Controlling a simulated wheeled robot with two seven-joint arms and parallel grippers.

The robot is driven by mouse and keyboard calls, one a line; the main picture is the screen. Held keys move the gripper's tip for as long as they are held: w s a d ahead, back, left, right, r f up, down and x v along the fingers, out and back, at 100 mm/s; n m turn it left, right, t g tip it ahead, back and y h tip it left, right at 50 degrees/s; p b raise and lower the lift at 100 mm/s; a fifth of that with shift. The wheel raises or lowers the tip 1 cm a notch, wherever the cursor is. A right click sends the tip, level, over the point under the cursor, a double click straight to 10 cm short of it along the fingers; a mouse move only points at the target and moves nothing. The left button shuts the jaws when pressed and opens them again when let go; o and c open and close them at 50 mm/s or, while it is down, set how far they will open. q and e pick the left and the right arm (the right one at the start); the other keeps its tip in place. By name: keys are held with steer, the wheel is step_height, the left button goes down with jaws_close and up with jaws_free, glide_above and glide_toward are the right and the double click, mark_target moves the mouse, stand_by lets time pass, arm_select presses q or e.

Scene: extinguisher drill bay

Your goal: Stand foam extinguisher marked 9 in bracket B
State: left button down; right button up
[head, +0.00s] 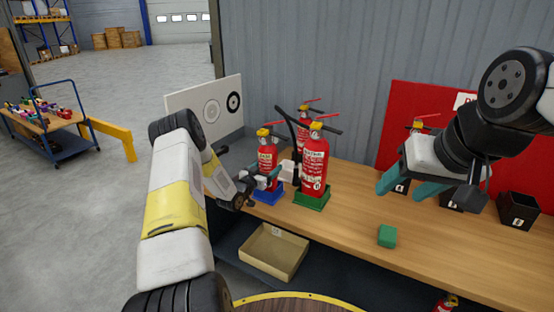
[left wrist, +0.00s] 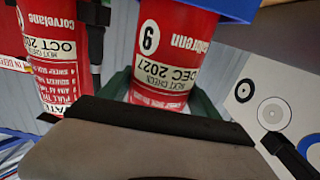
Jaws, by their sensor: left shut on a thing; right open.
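The extinguisher marked 9 (left wrist: 165,60) is red, with a NEXT CHECK DEC 2027 label, upside down in the left wrist view. In the head view this extinguisher (head: 267,155) stands upright at a blue base (head: 268,196) on the bench. My left gripper (head: 264,178) is shut around its body; its green fingers (left wrist: 160,98) show on both sides. Black brackets (head: 518,211) line the bench at right by the red panel; their letters are hard to read, so I cannot tell which is B. My right gripper (head: 415,188) is open and empty in front of them, partly hiding them.
A larger red extinguisher (head: 315,165) stands close by on a green base (head: 312,199), with another (head: 303,116) behind. One more (head: 419,123) is partly hidden behind my right gripper. A green block (head: 387,236) lies mid-bench. A cardboard tray (head: 250,265) sits lower. Mid-bench is mostly clear.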

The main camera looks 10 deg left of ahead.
mark_target(268, 152)
arm_select(q)
steer(key=shift+w+r, duration=0.1)
steer(key=shift+r, duration=3.05)
